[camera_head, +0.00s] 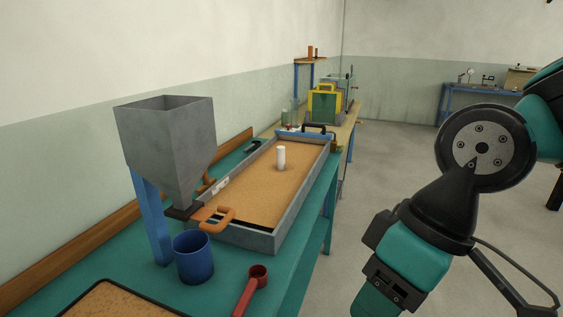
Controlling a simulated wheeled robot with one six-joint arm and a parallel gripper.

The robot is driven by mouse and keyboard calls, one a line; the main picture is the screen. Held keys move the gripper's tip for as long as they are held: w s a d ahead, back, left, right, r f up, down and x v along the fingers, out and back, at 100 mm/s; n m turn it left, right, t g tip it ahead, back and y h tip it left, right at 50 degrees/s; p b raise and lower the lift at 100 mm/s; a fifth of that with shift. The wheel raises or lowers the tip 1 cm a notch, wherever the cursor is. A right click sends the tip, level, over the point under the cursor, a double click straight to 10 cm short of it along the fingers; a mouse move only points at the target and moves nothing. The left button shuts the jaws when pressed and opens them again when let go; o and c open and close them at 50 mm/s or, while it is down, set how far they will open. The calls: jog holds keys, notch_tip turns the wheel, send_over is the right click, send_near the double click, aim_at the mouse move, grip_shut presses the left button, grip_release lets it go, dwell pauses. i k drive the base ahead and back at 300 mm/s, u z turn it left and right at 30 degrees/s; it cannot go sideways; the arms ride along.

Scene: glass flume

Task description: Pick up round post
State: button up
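A short white upright cylinder, which looks like the round post (281,158), stands on the sand in a long grey-walled tray (262,240) on the teal bench. Its lower end meets the sand, and its sides are clear all round. My arm fills the right of the view, well apart from the post. My gripper's fingers are not seen, so I cannot tell what they hold.
A grey hopper (170,135) on a blue stand is at the tray's near left. A blue cup (194,257), a red scoop (256,279) and an orange handle (218,219) lie near the tray's front. Open floor lies right of the bench.

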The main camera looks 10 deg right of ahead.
aim_at(280, 164)
jog(key=k, duration=0.65)
jog(key=z, duration=0.6)
jog(key=i, duration=0.95)
jog(key=z, duration=0.45)
jog(key=i, duration=1.2)
jog(key=u, duration=0.55)
jog(key=i, duration=0.65)
jog(key=u, duration=1.3)
jog(key=i, duration=0.5)
jog(key=u, duration=0.55)
